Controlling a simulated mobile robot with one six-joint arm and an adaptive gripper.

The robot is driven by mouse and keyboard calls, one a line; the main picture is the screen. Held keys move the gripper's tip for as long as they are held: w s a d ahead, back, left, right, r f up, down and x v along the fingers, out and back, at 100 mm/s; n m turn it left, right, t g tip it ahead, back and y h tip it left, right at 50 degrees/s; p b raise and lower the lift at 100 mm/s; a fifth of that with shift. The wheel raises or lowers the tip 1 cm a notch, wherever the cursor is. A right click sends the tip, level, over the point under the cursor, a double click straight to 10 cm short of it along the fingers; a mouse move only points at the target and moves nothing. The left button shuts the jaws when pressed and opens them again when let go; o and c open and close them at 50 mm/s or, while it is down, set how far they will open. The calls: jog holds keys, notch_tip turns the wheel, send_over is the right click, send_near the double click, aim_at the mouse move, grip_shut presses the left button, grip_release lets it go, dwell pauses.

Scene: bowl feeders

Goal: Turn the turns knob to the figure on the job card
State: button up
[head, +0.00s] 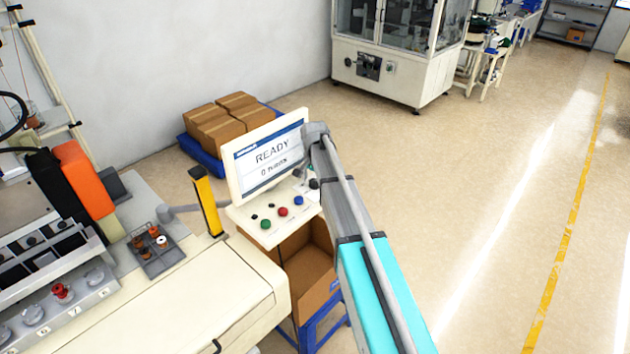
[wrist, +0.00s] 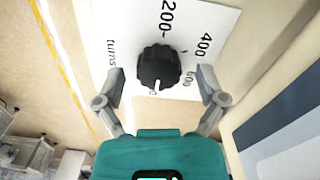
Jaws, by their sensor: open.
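The turns knob (wrist: 159,68) is black and ribbed, on a white plate (wrist: 210,22) marked "turns", 200, 400 and 600. Its white pointer line points down in the wrist view, close to the partly hidden 0 mark. My gripper (wrist: 160,73) is open, with one finger on each side of the knob and a visible gap on both sides. In the head view, the screen (head: 264,158) reads "READY" and "0 turns", the last word being blurred. My arm hides much of the panel's right side there. I cannot make out a job card in either view.
The control panel carries a green button (head: 266,224), a red button (head: 283,212) and a blue button (head: 298,201) below the screen. A yellow post (head: 206,201) stands left of it. Cardboard boxes (head: 222,121) lie behind. The floor to the right is clear.

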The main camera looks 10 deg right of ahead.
aim_at(315, 181)
jog(key=shift+n, duration=0.4)
jog(key=n, duration=2.3)
notch_tip(315, 181, up, 14)
jog(key=p, duration=1.4)
jog(key=s+f+m+b, duration=0.7)
jog(key=s+f+b, duration=0.5)
jog(key=s, duration=0.2)
jog(key=s+f+m+b, duration=0.8)
jog(key=s+f+b, duration=0.3)
jog(key=s, duration=0.3)
jog(key=shift+s+d+f+b, duration=0.2)
jog(key=shift+s+f+b, duration=0.05)
jog(key=shift+f+b, duration=0.1)
dwell(0.7)
